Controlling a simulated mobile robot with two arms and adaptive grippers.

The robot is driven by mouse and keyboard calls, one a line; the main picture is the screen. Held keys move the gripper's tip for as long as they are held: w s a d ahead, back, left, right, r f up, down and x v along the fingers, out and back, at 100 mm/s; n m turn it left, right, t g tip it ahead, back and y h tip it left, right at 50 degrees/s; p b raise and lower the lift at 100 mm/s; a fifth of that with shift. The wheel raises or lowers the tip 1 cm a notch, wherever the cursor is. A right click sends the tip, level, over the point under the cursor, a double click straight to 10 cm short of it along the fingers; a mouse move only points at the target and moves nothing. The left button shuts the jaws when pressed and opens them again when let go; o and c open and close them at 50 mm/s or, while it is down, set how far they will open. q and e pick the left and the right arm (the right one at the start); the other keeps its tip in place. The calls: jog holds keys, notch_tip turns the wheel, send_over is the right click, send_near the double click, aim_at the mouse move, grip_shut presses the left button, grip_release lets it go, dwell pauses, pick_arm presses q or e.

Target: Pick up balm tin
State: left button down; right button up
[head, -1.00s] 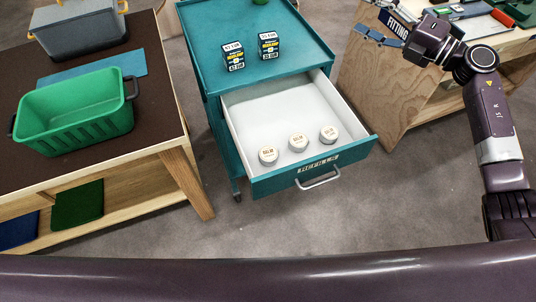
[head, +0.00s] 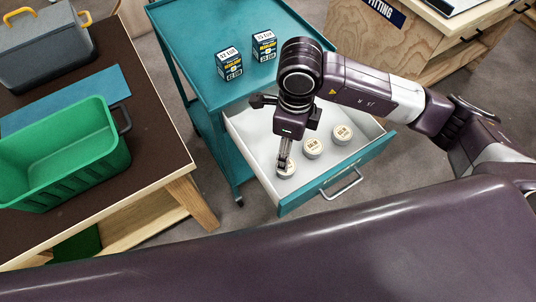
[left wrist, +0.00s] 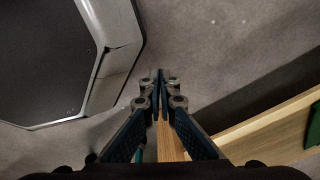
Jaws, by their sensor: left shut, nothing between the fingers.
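Three round white balm tins lie in the open drawer (head: 240,128) of the teal cart: a left tin (head: 288,172), a middle tin (head: 313,149) and a right tin (head: 342,135). My right gripper (head: 284,164) points down into the drawer, its fingertips at the left tin and covering part of it. I cannot tell whether the fingers touch the tin or how far apart they are. My left gripper (left wrist: 160,78) shows only in the left wrist view, shut and empty above the floor.
Two dark boxes (head: 229,64) (head: 264,45) stand on the cart top (head: 195,50). At left, a table (head: 150,150) holds a green crate (head: 65,150) and a grey container (head: 45,45). A wooden bench (head: 370,40) stands behind at right. The drawer walls surround the tins.

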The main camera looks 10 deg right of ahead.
aim_at(292, 168)
jog(key=f, duration=0.1)
jog(key=s+f+p, duration=0.1)
jog(key=f, duration=0.1)
jog(key=shift+d+f, duration=0.2)
jog(key=f, duration=0.2)
jog(key=shift+w+a+f, duration=0.2)
jog(key=shift+a+f, duration=0.15)
jog(key=shift+f+p, duration=0.3)
jog(key=shift+f, duration=0.4)
jog(key=c, duration=0.6)
pick_arm(q)
jog(key=s+d, duration=0.1)
jog(key=s+d+r, duration=0.1)
jog(key=s+d, duration=0.1)
jog(key=shift+s+r, duration=0.3)
jog(key=shift+s, duration=0.1)
pick_arm(e)
jog(key=c, duration=0.7)
jog(key=shift+r, duration=0.15)
